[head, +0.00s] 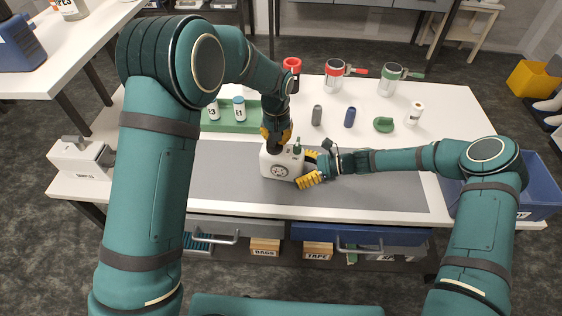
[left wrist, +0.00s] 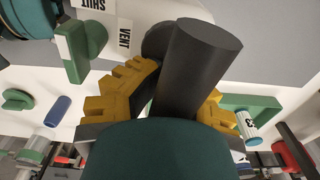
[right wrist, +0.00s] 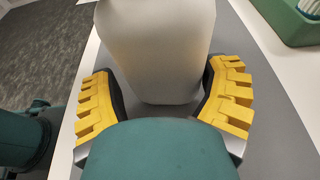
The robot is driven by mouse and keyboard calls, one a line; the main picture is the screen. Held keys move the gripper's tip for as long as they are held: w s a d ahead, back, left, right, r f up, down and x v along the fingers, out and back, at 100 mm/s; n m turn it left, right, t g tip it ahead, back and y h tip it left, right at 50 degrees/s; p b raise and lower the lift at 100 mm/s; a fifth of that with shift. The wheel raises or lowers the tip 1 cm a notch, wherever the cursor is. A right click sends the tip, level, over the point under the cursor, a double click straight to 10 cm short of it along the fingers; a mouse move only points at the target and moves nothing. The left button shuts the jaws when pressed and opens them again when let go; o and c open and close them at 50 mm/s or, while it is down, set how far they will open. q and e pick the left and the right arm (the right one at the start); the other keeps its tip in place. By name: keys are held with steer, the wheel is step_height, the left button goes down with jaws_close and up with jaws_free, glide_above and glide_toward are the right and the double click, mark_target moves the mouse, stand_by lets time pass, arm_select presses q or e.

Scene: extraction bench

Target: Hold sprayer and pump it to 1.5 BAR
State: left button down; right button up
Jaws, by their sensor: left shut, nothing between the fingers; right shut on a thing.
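The sprayer (head: 270,160) stands on the grey mat, a white bottle with a round gauge (head: 279,170) on its front; the gauge reading is too small to tell. Its pale body (right wrist: 160,55) fills the space between the fingers of my right gripper (head: 311,168), which is shut on it from the right. My left gripper (head: 277,134) is shut at the sprayer's top, its yellow fingers beside the black pump handle (left wrist: 198,65). A green valve part (left wrist: 72,50) with VENT and SHUT labels shows in the left wrist view.
A blue bin (head: 541,196) is at the right. The mat's right part is clear.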

mark_target(277, 144)
arm_select(q)
steer(key=shift+s+f, duration=0.3)
steer(key=shift+f, duration=0.45)
steer(key=shift+s+f, duration=0.3)
steer(key=shift+f, duration=0.4)
steer(key=shift+w+d+r, duration=0.1)
steer(key=shift+w+r, duration=0.1)
steer(key=shift+r, duration=0.45)
steer(key=shift+w+d+r, duration=0.1)
steer(key=shift+w+r, duration=0.1)
steer(key=shift+r, duration=0.45)
steer(key=shift+w+a+r, duration=0.1)
steer(key=shift+w+r, duration=0.05)
steer(key=shift+r, duration=1.45)
